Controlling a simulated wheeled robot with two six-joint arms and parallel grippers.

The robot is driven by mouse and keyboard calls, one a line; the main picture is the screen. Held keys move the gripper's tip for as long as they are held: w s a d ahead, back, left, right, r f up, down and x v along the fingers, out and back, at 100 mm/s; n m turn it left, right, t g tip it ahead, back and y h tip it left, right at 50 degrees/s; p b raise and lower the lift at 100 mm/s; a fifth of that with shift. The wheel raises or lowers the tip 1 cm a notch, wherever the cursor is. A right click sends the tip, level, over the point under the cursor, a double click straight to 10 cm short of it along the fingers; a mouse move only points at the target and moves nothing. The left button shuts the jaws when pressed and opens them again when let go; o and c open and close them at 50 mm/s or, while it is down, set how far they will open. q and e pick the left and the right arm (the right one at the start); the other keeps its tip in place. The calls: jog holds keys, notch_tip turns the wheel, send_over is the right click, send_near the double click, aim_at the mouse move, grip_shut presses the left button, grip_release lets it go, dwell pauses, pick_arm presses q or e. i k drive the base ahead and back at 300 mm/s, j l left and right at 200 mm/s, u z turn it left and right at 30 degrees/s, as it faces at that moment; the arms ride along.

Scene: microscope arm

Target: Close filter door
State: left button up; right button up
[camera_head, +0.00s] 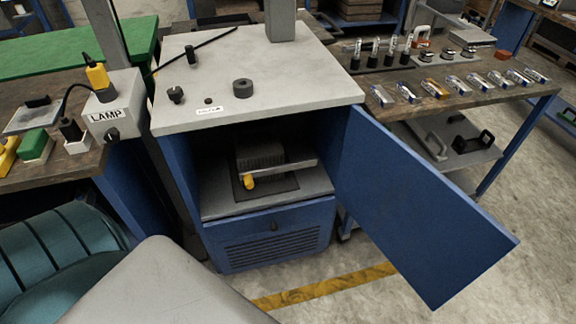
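The filter door (420,205) is a flat blue panel on the right side of a blue cabinet (268,238) with a light grey top (300,75). It stands wide open, swung out to the front right. Inside the open compartment, a dark ribbed block (260,153) sits behind a light bar (290,168) with a yellow knob (249,182) at its left end. Neither of my grippers shows in this view.
A teal padded seat (65,255) is at the lower left. A bench with a white LAMP box (113,108) stands left of the cabinet. A bench (430,110) with glassware and small boxes lies behind the door. Floor with a yellow stripe (330,288) is clear in front.

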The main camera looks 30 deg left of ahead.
aim_at(438, 239)
jog(key=i+l+u, duration=0.4)
jog(key=l+u, duration=0.2)
jog(key=i+l+u, duration=0.15)
jog(key=l+u, duration=0.45)
jog(key=l, duration=0.2)
jog(key=i+l+u, duration=0.1)
jog(key=l+u, duration=0.25)
jog(key=l, duration=0.1)
